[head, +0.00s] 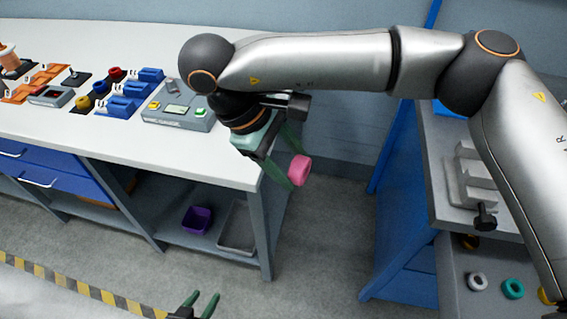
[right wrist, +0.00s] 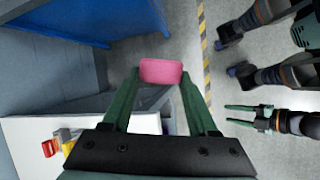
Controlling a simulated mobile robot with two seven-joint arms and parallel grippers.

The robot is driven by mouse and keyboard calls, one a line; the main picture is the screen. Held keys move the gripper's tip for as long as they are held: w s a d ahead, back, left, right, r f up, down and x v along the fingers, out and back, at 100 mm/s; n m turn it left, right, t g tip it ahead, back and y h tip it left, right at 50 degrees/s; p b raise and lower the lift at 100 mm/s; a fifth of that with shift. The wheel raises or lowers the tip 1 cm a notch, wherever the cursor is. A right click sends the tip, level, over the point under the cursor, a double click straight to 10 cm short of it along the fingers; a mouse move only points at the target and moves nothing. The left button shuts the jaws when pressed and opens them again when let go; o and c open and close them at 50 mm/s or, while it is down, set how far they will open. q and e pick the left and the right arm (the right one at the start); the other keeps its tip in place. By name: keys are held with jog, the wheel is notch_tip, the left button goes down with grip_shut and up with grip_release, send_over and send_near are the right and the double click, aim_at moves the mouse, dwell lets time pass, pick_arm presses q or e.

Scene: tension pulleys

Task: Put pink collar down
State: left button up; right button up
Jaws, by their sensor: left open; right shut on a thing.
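The pink collar (head: 300,170) is a short thick ring. It is held in the air off the right end of the white workbench (head: 215,165), above the floor gap. My right gripper (head: 294,172) is shut on it. In the right wrist view the pink collar (right wrist: 161,72) sits between the two green fingertips. My left gripper (head: 207,303) is open and empty at the bottom of the head view, low over the floor. The left gripper also shows in the right wrist view (right wrist: 248,115).
The workbench carries a grey control box (head: 178,113), blue fixtures (head: 122,107) and several coloured rings. A purple bin (head: 197,220) and a grey tray (head: 238,228) are below. At right, a teal ring (head: 513,289) and a white ring (head: 477,281) lie on a lower shelf.

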jog(key=s+d+r+m+g, duration=0.3)
jog(key=s+d+r+m, duration=0.1)
jog(key=d+r+m, duration=0.25)
jog(key=w+a+m+g+y, duration=0.1)
jog(key=w+a+m+y, duration=0.1)
jog(key=w+a+m, duration=0.2)
jog(key=shift+w+a+r, duration=0.25)
jog(key=shift+w+a, duration=1.3)
jog(key=shift+a, duration=1.65)
